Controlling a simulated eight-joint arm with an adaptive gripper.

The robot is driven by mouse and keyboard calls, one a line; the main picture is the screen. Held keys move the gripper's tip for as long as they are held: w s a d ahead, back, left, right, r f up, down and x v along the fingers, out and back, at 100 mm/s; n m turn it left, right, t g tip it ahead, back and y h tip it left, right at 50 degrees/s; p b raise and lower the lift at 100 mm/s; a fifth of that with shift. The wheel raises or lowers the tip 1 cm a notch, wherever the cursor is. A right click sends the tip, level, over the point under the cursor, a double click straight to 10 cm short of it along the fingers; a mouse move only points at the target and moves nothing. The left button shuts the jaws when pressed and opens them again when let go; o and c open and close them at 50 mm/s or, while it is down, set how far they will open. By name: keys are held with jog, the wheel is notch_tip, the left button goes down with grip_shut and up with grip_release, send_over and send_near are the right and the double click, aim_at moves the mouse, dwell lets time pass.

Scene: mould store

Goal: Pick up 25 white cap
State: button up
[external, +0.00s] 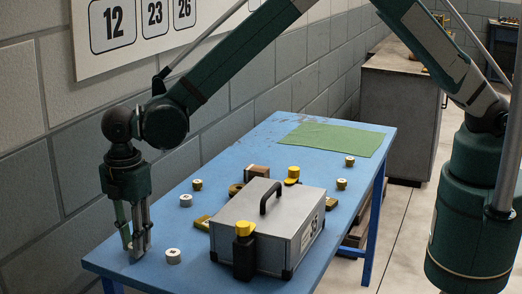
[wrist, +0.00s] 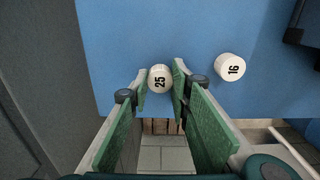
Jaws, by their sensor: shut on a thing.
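The white cap marked 25 (wrist: 159,77) sits between the fingertips of my gripper (wrist: 161,90) in the wrist view. The green pads are on either side of it, and the jaws are shut on it. In the external view my gripper (external: 136,250) points down at the near left end of the blue table, and its fingers largely hide the cap. I cannot tell whether the cap still touches the table.
The white cap marked 16 (wrist: 230,67) stands just right of my gripper; another white cap (external: 186,200) stands farther back. A grey metal case (external: 265,228) with a black handle sits to the right. Brass pieces and a green cloth (external: 333,138) lie beyond. The wall is close on the left.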

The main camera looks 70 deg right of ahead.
notch_tip(320, 180, up, 10)
jog(key=shift+p, duration=0.45)
jog(key=shift+f, duration=0.1)
dwell(0.6)
